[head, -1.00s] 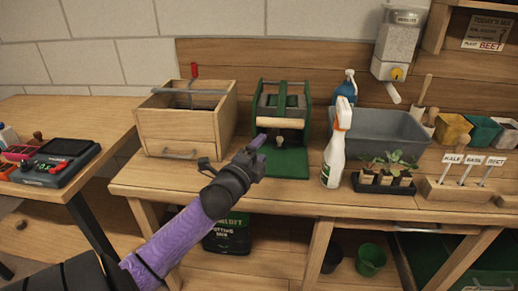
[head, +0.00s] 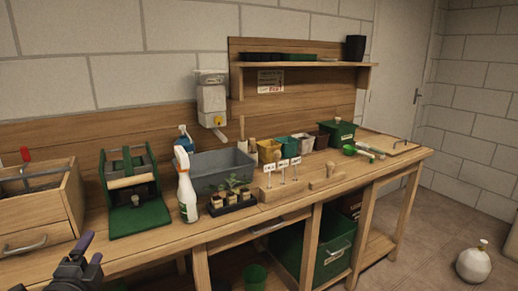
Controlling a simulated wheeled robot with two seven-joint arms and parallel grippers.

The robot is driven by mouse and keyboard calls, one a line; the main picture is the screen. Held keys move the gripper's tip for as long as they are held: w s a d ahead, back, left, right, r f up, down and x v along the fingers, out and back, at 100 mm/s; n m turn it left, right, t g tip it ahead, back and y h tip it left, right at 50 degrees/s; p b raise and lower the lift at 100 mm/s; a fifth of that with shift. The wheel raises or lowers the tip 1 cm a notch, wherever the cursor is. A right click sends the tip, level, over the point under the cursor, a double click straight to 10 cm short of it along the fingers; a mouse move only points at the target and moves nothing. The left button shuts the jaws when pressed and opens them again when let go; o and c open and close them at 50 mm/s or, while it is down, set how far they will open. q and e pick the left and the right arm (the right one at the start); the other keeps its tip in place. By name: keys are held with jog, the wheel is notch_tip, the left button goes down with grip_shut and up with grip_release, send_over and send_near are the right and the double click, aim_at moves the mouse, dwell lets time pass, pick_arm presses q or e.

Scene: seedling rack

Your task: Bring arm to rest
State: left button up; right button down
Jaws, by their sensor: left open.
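My left gripper (head: 91,249) shows at the lower left of the head view, by the front edge of the wooden bench (head: 160,249). Its purple fingertips are apart and nothing shows between them. It is in front of the green press-like device (head: 137,215) and to the right of the wooden box with a drawer (head: 38,222). Most of my left arm is below the picture's edge. My right gripper is not in view.
A white spray bottle (head: 187,191), a seedling tray (head: 232,207) and a grey tub (head: 213,168) stand on the bench. A label stand (head: 285,188) is to their right. A green crate (head: 327,260) sits below. Open floor lies right, with a white round container (head: 474,265).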

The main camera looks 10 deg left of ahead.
pick_arm(q)
jog(key=s+d+f+n+g+h, duration=0.1)
jog(key=s+d+f+n+g, duration=0.3)
jog(key=f, duration=0.7)
jog(key=s+f+n+g+h, duration=0.1)
jog(key=s+f+g, duration=0.2)
jog(key=s+f, duration=0.55)
jog(key=s+d+f+n+g, duration=0.2)
jog(key=s+f+g, duration=0.1)
jog(key=f, duration=1.1)
jog(key=s+d+f+n+g+h, duration=0.1)
jog(key=s+d+f, duration=0.3)
jog(key=s, duration=0.5)
jog(key=s+d+f+n+g+h, duration=0.1)
jog(key=s+d+f+g, duration=0.3)
jog(key=s, duration=0.5)
jog(key=s+d+f+n+g+h, duration=0.1)
jog(key=s+d+f+n+g, duration=0.2)
jog(key=s, duration=0.7)
jog(key=shift+d+f, duration=0.4)
jog(key=shift+d, duration=0.7)
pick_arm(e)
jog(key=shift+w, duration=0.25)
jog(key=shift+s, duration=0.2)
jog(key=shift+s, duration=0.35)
